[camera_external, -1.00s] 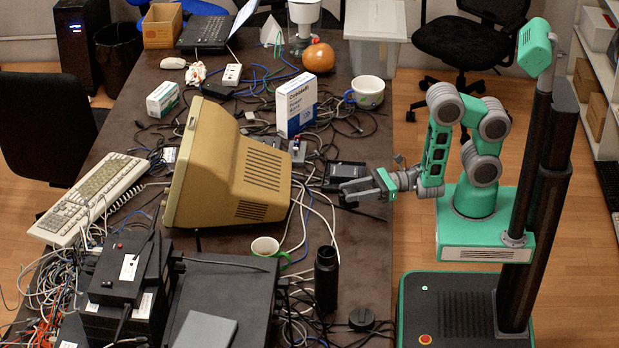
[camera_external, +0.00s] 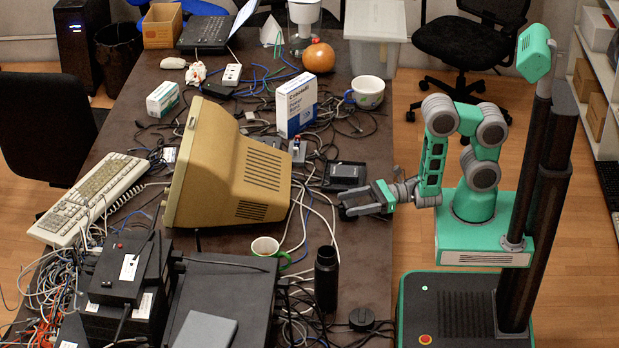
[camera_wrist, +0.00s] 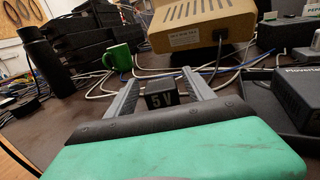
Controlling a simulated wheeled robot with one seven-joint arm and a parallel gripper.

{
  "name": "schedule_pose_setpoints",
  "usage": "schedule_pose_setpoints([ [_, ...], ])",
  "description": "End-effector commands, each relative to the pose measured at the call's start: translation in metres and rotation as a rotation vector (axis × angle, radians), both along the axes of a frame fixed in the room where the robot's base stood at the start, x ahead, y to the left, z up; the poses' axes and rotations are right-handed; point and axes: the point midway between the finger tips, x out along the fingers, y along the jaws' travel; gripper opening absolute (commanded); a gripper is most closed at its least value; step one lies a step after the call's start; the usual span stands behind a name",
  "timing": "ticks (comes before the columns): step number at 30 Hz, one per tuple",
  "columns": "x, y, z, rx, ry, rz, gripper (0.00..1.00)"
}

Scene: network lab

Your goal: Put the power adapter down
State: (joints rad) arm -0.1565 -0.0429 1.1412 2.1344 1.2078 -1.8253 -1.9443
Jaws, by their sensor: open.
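The power adapter (camera_wrist: 163,98) is a small black block marked "5V". In the wrist view it sits between the two grey fingers of my gripper (camera_wrist: 160,80). The fingers are open, with a gap visible on each side of the block. In the external view my gripper (camera_external: 345,202) is low over the right edge of the dark table (camera_external: 350,250). The adapter is too dark and small to make out clearly there. I cannot tell exactly how it touches the tabletop.
A beige monitor (camera_external: 235,170) stands left of my gripper, with loose cables around it. A black tray with a dark box (camera_external: 347,173) lies just behind. A mug (camera_external: 265,247) and a black bottle (camera_external: 326,280) stand nearer the front.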

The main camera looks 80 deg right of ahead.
Motion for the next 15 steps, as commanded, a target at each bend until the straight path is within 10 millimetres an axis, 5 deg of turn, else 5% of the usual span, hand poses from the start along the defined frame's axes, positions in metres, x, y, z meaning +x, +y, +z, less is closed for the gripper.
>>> schedule_pose_setpoints([
  [7,-0.003,-0.002,0.004,0.0,0.001,-0.001,0.62],
  [13,-0.044,-0.02,0.001,0.001,0.0,-0.006,0.62],
  [15,-0.046,-0.019,0.026,-0.001,-0.006,0.0,0.62],
])
